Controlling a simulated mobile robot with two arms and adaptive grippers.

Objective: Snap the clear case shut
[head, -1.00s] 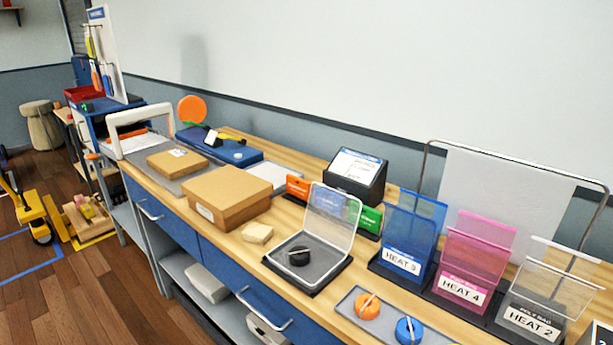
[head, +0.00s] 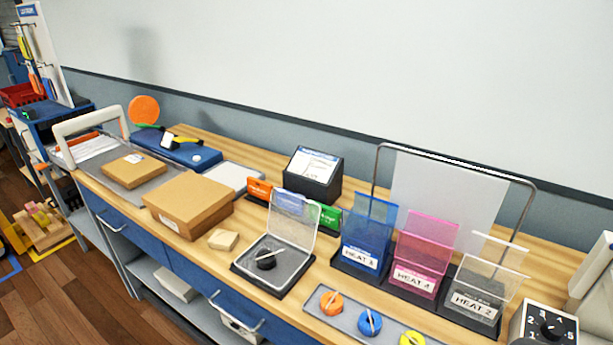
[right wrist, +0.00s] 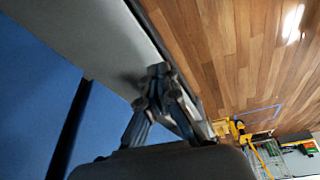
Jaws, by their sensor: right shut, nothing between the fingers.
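The clear case (head: 292,221) stands open on the wooden bench in the head view. Its transparent lid is raised upright at the back. Its dark base (head: 247,262) holds a black round piece (head: 266,261) with a pale strip across it. Neither gripper shows in the head view, and nothing touches the case. My right gripper (right wrist: 158,75) shows in the right wrist view, its fingers together and empty, in front of a grey surface and the wooden floor. My left gripper is out of view.
A cardboard box (head: 189,206) and a small tan block (head: 223,240) sit left of the case. A tray (head: 350,321) with orange, blue and yellow knobs lies in front right. Blue, pink and clear holders (head: 362,262) stand right. A dark display stand (head: 313,178) is behind.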

